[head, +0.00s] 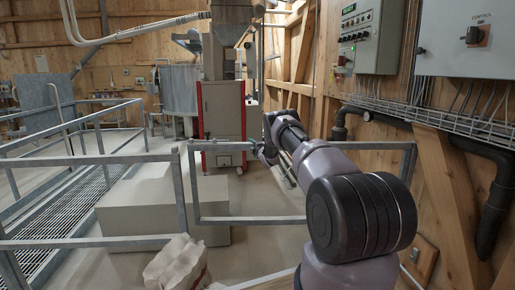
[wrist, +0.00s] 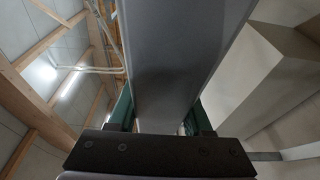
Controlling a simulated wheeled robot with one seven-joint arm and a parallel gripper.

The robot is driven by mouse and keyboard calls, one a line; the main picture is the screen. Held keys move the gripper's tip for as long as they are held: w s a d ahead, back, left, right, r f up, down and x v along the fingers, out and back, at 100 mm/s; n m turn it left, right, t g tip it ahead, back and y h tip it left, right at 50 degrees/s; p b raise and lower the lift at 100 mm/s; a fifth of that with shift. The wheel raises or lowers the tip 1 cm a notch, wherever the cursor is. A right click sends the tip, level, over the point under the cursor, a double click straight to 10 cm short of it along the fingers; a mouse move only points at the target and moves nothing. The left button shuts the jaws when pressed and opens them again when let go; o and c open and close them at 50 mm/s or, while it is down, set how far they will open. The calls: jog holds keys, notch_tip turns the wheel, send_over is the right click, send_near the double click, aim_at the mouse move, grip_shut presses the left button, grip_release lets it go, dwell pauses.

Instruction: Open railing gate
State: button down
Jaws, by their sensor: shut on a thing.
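The railing gate (head: 225,220) is a grey metal frame across the middle of the head view. Its left upright stands beside a grey railing post (head: 177,185), with a narrow gap between them. The far right end is partly hidden by my arm. My gripper (head: 266,153) is at the gate's top bar, near the middle. In the wrist view, the green fingers of my gripper (wrist: 160,115) sit on both sides of a wide grey bar (wrist: 175,60) and are shut on it. The fingertips are small and partly hidden in the head view.
A beige block (head: 165,205) stands on the floor behind the railing. A red and grey machine (head: 222,110) is farther back. A paper sack (head: 178,265) lies in front of the railing. A control box (head: 370,35) and pipes line the right wall.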

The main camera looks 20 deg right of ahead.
jog(key=shift+w+d+f, duration=0.1)
jog(key=shift+w+d, duration=0.05)
jog(key=shift+d, duration=0.05)
jog(key=shift+c, duration=1.6)
grip_release()
jog(key=s, duration=1)
jog(key=shift+s+d, duration=0.2)
jog(key=shift+s, duration=0.2)
